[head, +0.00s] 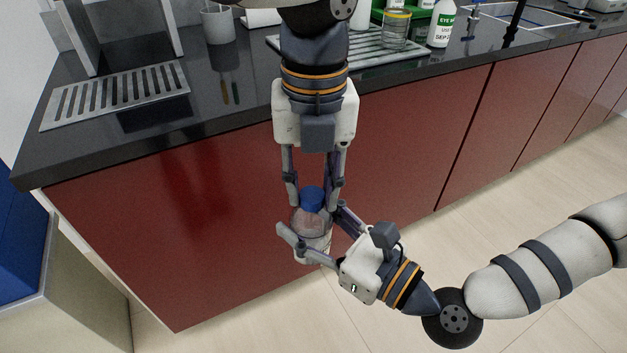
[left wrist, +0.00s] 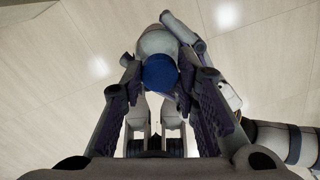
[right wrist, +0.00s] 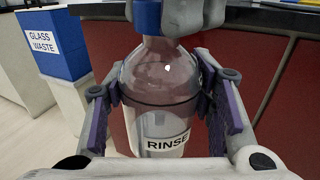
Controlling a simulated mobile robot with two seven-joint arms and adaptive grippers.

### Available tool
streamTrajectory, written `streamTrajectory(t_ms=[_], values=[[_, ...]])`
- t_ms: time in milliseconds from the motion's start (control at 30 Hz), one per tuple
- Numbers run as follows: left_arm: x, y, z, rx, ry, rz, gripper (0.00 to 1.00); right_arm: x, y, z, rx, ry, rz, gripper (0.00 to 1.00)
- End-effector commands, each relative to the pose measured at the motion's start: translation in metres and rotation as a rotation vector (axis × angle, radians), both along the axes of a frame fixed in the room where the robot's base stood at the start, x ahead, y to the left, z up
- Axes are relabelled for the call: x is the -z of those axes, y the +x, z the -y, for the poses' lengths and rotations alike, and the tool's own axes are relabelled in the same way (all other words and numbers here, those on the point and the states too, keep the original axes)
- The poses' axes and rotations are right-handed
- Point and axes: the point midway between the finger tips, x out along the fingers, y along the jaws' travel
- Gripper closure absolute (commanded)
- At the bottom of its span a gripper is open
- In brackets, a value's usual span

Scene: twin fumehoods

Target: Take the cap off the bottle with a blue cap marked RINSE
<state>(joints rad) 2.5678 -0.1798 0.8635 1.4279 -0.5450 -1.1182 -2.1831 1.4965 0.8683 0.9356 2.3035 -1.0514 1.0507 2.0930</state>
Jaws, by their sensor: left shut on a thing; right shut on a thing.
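The clear bottle (right wrist: 160,75) has a RINSE label (right wrist: 168,144) and pinkish contents. It is held upright in front of the red cabinets, above the floor. My right gripper (head: 312,226) is shut around its body from the side. The blue cap (head: 312,196) is at the top of the bottle's neck; I cannot tell whether it is loose. My left gripper (left wrist: 160,84) points down from above, shut on the cap, which also shows at the top edge of the right wrist view (right wrist: 147,16). Its fingers partly hide the cap's sides.
The dark worktop (head: 190,122) lies behind the bottle, above red cabinet doors (head: 420,135). A blue GLASS WASTE box (right wrist: 55,43) stands left. Floor at right is clear.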

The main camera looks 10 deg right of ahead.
Motion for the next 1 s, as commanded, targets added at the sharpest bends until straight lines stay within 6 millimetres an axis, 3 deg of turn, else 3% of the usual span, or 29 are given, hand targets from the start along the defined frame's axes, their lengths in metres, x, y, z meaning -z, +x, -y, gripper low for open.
streamTrajectory(t_ms=[33, 167, 500, 600, 733, 1000], values=[[-0.0014, -0.0028, 0.0082, 0.004, -0.023, -0.002, 1.00, -0.0022, -0.0028, -0.0053, -0.018, 0.001, 0.004, 1.00], [-0.0019, -0.0025, 0.0083, -0.122, -0.021, 0.004, 1.00, -0.0026, -0.0034, -0.0061, -0.021, 0.001, 0.006, 1.00], [-0.0029, 0.0018, 0.0041, -1.364, -0.022, 0.056, 1.00, -0.0036, -0.0047, -0.0075, -0.026, 0.002, 0.007, 1.00], [-0.0033, 0.0023, 0.0030, -1.604, -0.025, 0.064, 1.00, -0.0036, -0.0050, -0.0077, -0.027, 0.002, 0.007, 1.00], [-0.0039, 0.0034, 0.0017, -1.744, -0.028, 0.071, 1.00, -0.0032, -0.0052, -0.0076, -0.027, 0.002, 0.006, 1.00], [-0.0041, 0.0047, 0.0001, -1.757, -0.028, 0.077, 1.00, -0.0023, -0.0056, -0.0073, -0.026, 0.001, 0.004, 1.00]])
